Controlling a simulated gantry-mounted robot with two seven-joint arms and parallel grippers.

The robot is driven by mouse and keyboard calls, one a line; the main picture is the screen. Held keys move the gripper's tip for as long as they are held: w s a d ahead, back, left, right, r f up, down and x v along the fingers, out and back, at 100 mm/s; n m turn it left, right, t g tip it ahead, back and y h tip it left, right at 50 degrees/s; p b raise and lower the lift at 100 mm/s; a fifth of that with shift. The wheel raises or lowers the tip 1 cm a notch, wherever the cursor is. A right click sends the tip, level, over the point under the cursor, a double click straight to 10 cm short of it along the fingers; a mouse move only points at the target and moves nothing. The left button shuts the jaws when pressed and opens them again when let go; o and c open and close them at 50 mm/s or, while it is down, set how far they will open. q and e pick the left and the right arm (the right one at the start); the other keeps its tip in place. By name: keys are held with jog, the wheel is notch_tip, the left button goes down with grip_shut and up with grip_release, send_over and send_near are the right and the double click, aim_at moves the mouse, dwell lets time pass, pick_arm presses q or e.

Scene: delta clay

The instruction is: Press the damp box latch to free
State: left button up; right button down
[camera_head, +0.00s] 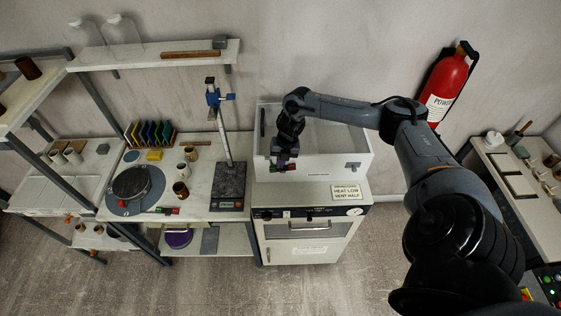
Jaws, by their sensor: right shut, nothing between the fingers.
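The damp box (335,176) is a white box with a clear-looking top, standing on a white oven unit in the middle of the view. A small dark latch (352,165) shows on the right of its front face. My right arm reaches in from the lower right and bends down over the box. My right gripper (281,167) is shut and empty, in front of the left part of the box's front face, left of the latch. Whether it touches the box I cannot tell. My left gripper is not in view.
The oven (305,238) below has knobs and a "HEAT LOW VENT HALF" sign (346,192) on top. A stand with a blue clamp (228,187) is close on the left. A turntable (137,184) and small pots fill the left bench. A red extinguisher (446,82) hangs at the right.

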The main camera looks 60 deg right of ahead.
jog(key=r+p, duration=0.2)
jog(key=r, duration=0.1)
jog(key=r+p, duration=0.1)
jog(key=shift+w+a+r, duration=0.15)
jog(key=shift+w+r, duration=0.2)
jog(key=shift+w, duration=0.05)
notch_tip(320, 180, up, 5)
jog(key=b, duration=0.2)
notch_tip(320, 180, up, 4)
send_over(275, 168)
jog(key=shift+w+p, duration=0.1)
jog(key=shift+p, duration=0.3)
jog(key=shift+f, duration=0.15)
